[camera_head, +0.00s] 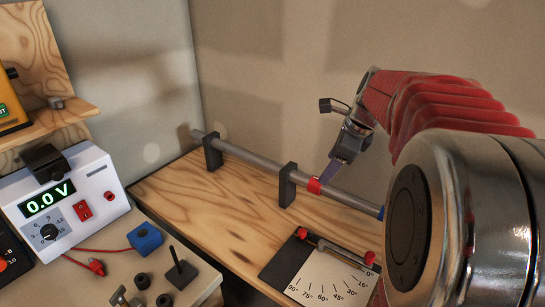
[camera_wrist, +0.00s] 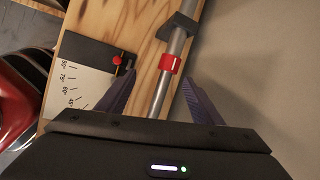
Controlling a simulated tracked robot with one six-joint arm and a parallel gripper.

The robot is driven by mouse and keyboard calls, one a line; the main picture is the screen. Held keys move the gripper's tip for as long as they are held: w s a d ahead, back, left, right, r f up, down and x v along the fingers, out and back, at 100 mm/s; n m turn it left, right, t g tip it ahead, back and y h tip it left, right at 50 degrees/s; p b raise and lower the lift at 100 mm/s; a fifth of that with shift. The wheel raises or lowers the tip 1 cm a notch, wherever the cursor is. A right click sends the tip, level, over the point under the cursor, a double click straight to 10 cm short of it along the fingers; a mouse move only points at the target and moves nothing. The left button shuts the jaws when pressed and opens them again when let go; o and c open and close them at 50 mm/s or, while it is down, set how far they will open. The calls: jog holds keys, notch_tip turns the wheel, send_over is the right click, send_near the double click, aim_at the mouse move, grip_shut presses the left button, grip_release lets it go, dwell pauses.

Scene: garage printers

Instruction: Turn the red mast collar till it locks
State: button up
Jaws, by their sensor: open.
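The red mast collar (camera_head: 315,186) sits around a long grey mast tube, just to the right of a dark support block, in the head view. In the wrist view the collar (camera_wrist: 170,63) lies between and beyond my two fingertips, close to the dark support. My gripper (camera_head: 334,170) is open, with its fingers beside the collar in the head view. In the wrist view my gripper (camera_wrist: 160,88) has its purple fingers spread on either side of the mast (camera_wrist: 163,92). I cannot tell whether a finger touches the collar.
Two dark supports (camera_head: 287,185) hold the mast above a wooden bench. An angle scale plate (camera_head: 322,272) with a red-ended pointer lies in front. A power supply (camera_head: 62,205) reading 0.0 V stands at the left, near a blue block (camera_head: 145,238). A plain wall is behind.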

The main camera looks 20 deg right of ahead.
aim_at(317, 185)
jog(key=d, duration=0.1)
jog(key=d+m, duration=0.2)
jog(key=shift+w+f, duration=0.2)
jog(key=shift+w, duration=0.1)
jog(key=shift+f, duration=0.1)
jog(key=x, duration=1.3)
jog(key=shift+w+f, duration=0.15)
jog(key=shift+f, duration=0.15)
jog(key=shift+c, duration=0.7)
jog(key=c, duration=0.9)
